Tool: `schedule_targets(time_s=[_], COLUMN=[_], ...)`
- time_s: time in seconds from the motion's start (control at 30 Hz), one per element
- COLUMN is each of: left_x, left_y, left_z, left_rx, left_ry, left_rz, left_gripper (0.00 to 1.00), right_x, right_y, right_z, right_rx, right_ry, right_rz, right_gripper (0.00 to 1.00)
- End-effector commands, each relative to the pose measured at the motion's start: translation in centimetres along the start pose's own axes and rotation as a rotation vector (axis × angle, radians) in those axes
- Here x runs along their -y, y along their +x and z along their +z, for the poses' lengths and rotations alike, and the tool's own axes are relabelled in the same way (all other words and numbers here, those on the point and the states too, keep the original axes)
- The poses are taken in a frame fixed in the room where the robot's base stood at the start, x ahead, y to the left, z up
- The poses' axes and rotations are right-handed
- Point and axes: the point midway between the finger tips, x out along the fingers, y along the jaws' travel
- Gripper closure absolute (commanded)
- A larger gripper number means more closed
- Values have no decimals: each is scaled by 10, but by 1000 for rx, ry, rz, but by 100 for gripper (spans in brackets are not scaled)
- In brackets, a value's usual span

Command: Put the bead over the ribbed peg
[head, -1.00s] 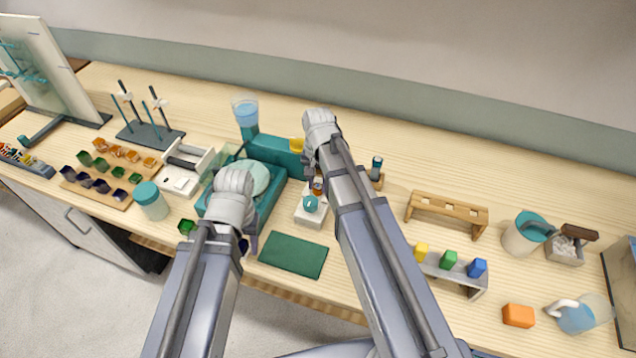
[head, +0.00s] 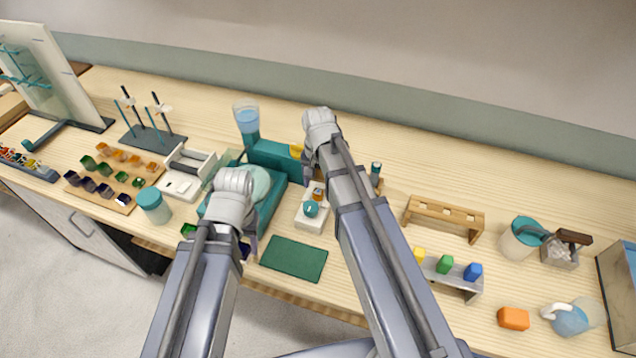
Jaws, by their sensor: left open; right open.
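I cannot tell for sure which piece is the bead or the ribbed peg. Small coloured pieces (head: 22,159) lie in a rack at the far left. A dark stand (head: 152,138) behind the cups holds several upright thin rods. My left gripper (head: 247,245) points down beside the front of the teal machine (head: 268,213); its jaws are mostly hidden by its wrist. My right gripper (head: 310,175) is behind a white block (head: 309,222) bearing a teal knob and a small orange piece. Its jaws are partly hidden by the arm. I see nothing held in either gripper.
A green mat (head: 293,259) lies clear between my arms. Coloured cups (head: 105,188) and a teal-lidded jar (head: 154,206) stand left. A wooden rack (head: 443,215), a grey stand with coloured blocks (head: 455,281) and an orange block (head: 513,318) are on the right.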

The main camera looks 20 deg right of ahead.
Motion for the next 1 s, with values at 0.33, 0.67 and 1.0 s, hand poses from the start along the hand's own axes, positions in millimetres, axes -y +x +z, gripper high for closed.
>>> schedule_targets(time_s=[0.33, 0.67, 1.0], left_x=[5, 5, 4], left_y=[-50, -54, -44], left_z=[3, 3, 3], left_rx=[0, 0, 0], left_ry=[2, 2, 1], left_rz=[0, 0, 0], left_gripper=[50, 50, 50], right_x=[0, 0, 9], right_y=[-51, -54, -44], right_z=[0, 0, 80], right_rx=[0, 0, -1], right_ry=[0, 0, -351], right_rz=[0, 0, 42], right_gripper=[29, 29, 29])
